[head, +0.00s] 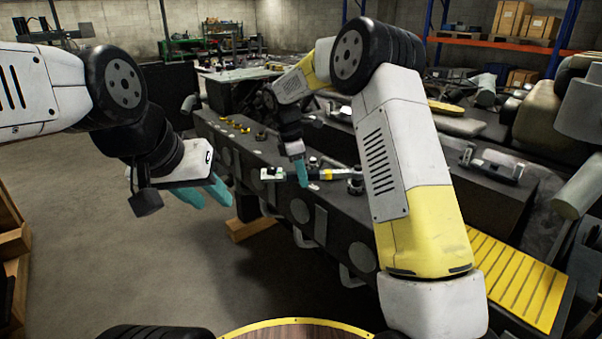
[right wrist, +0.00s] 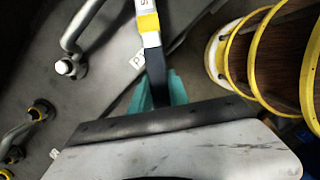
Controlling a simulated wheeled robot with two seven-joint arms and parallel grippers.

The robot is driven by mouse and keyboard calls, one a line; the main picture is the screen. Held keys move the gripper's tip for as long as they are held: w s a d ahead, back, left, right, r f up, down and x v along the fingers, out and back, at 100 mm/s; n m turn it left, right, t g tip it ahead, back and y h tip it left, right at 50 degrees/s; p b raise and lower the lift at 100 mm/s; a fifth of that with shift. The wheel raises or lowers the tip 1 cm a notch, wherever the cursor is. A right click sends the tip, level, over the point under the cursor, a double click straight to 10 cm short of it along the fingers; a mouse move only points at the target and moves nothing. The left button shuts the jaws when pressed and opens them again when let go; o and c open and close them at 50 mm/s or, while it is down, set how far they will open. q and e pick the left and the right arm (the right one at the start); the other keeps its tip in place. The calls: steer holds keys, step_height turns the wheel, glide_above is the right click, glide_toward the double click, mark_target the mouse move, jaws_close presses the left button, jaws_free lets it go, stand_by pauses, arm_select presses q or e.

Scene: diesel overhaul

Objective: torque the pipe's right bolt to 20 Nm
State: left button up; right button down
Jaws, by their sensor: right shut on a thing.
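My right gripper (head: 301,172) is over the long dark engine block (head: 322,188), with its teal fingers shut on a torque wrench (head: 331,174). The wrench lies roughly level, with a white part and yellow band right of the fingers. Its right end is by a dark round fitting (head: 355,186); I cannot tell if they touch. In the right wrist view the fingers (right wrist: 158,92) hold the wrench's black handle (right wrist: 154,62). A grey pipe (right wrist: 82,24) ends at a bolt (right wrist: 64,67) there; I cannot tell which pipe bolt it is. My left gripper (head: 210,195) is open and empty, left of the block.
Several yellow-collared fittings (head: 240,129) stand along the block's far left top. Wooden shelving (head: 12,250) is at the left edge, and a yellow ribbed plate (head: 512,275) at the right. A wooden support (head: 250,229) lies under the block. The floor (head: 110,250) at left is clear.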

steer(key=shift+w+r, duration=0.1)
steer(key=shift+w, duration=0.3)
steer(key=shift+w+m, duration=0.35)
steer(key=shift+m, duration=0.05)
steer(key=shift+w, duration=0.15)
steer(key=shift+w+m, duration=0.3)
stand_by(0.4)
steer(key=shift+s+n, duration=1)
steer(key=shift+s, duration=0.45)
steer(key=shift+s, duration=0.1)
